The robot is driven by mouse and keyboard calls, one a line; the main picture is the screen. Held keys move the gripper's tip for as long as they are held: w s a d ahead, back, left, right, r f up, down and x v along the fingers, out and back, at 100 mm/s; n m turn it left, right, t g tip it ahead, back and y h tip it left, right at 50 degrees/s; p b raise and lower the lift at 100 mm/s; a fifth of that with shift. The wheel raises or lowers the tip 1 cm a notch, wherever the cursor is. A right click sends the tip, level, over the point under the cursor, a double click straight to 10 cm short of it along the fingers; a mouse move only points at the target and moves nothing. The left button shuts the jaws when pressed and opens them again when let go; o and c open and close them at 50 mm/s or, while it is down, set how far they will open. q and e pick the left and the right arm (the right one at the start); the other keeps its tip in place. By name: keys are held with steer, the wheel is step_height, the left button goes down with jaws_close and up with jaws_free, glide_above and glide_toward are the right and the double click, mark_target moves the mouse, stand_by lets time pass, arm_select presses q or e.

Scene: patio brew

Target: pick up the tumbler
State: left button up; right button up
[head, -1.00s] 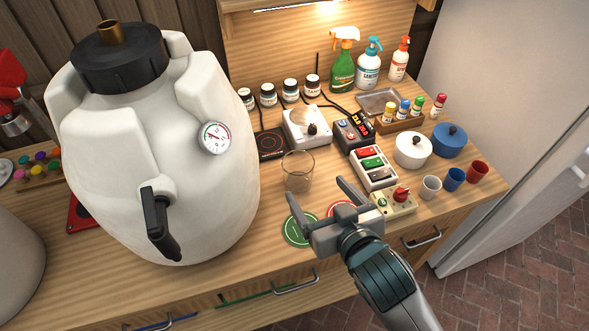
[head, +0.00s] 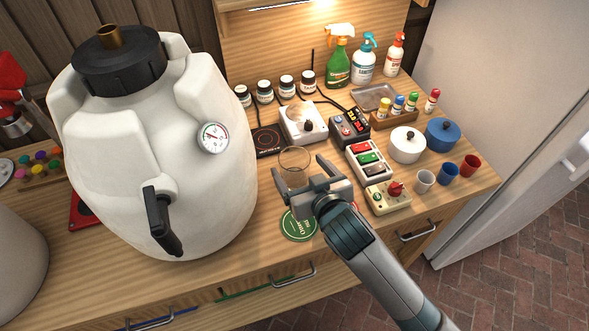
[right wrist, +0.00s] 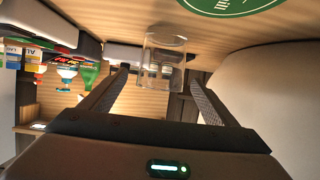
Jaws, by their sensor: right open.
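The tumbler (head: 294,160) is a clear glass on the wooden counter, in front of the white scale and right of the big white keg. Its lower part is hidden behind my right gripper in the head view. My right gripper (head: 299,167) is open, its two fingers pointing at the tumbler from the near side. In the right wrist view the tumbler (right wrist: 165,58) stands ahead, between the lines of the open fingers (right wrist: 158,88), near their tips. I see nothing held. My left gripper is not in view.
The white keg (head: 150,150) with a black tap stands close on the left. A green coaster (head: 299,226) lies near the front edge. A button box (head: 368,160) and a switch box with a red knob (head: 388,197) stand to the right. The black hotplate (head: 268,140) is behind.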

mark_target(290, 157)
steer(key=shift+x, duration=1.35)
steer(key=shift+r, duration=0.1)
steer(key=shift+p+x, duration=0.65)
steer(key=shift+x, duration=0.15)
steer(key=shift+f+p+x, duration=0.25)
steer(key=shift+p+x, duration=0.25)
steer(key=shift+x, duration=1.3)
steer(key=shift+s, duration=0.15)
steer(key=shift+r, duration=0.1)
steer(key=c, duration=1.3)
